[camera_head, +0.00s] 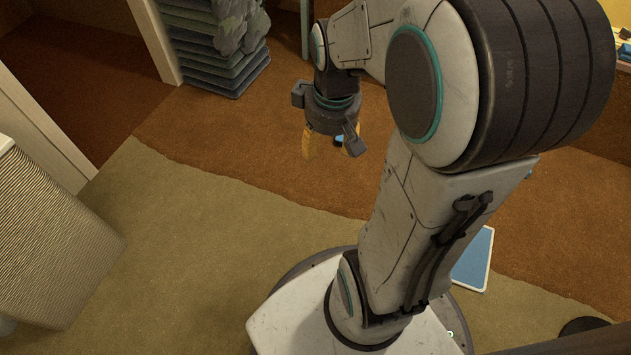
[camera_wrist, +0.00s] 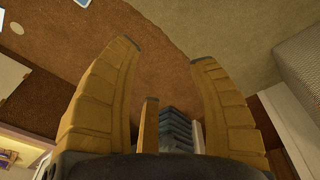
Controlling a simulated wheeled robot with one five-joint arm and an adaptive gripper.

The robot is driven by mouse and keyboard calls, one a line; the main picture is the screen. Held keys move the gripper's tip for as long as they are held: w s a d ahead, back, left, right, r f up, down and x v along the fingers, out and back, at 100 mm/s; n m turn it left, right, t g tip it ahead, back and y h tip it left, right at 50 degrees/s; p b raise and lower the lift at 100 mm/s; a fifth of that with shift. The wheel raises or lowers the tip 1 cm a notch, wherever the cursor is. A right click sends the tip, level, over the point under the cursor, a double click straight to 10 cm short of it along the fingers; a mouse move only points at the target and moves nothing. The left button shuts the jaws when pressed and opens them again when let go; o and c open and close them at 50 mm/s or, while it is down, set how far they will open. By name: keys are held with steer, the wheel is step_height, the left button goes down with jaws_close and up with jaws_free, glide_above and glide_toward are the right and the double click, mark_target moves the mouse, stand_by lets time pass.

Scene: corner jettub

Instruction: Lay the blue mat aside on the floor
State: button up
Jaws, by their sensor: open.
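A flat blue rectangle with a pale edge, seemingly the blue mat (camera_head: 473,262), lies on the floor right of my arm's lower link in the head view. The arm hides its left part. A small blue piece at the top edge of the wrist view (camera_wrist: 85,2) may be the same mat. My gripper (camera_head: 330,146) hangs over the brown carpet in the head view, well apart from the mat. In the wrist view its yellow fingers (camera_wrist: 163,53) are spread, with only carpet between the tips. A small blue patch (camera_head: 339,140) shows beside the fingers; I cannot tell what it is.
A stack of grey-green layers (camera_head: 205,62) with a grey lump on top stands at the back left. A woven beige box-like piece (camera_head: 55,240) stands at the left. Open carpet (camera_head: 190,225) lies between it and my base. A dark round thing (camera_head: 583,326) is at lower right.

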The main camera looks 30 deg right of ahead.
steer(key=s+a+r+m, duration=0.1)
steer(key=s+a+r, duration=0.1)
steer(key=s+a, duration=0.5)
steer(key=shift+s+a+r+m, duration=0.3)
steer(key=shift+s+a, duration=0.05)
steer(key=shift+s, duration=0.55)
step_height(320, 180, up, 36)
steer(key=t+p, duration=0.1)
steer(key=p, duration=3.3)
steer(key=shift+s+t, duration=0.15)
steer(key=shift+t, duration=0.15)
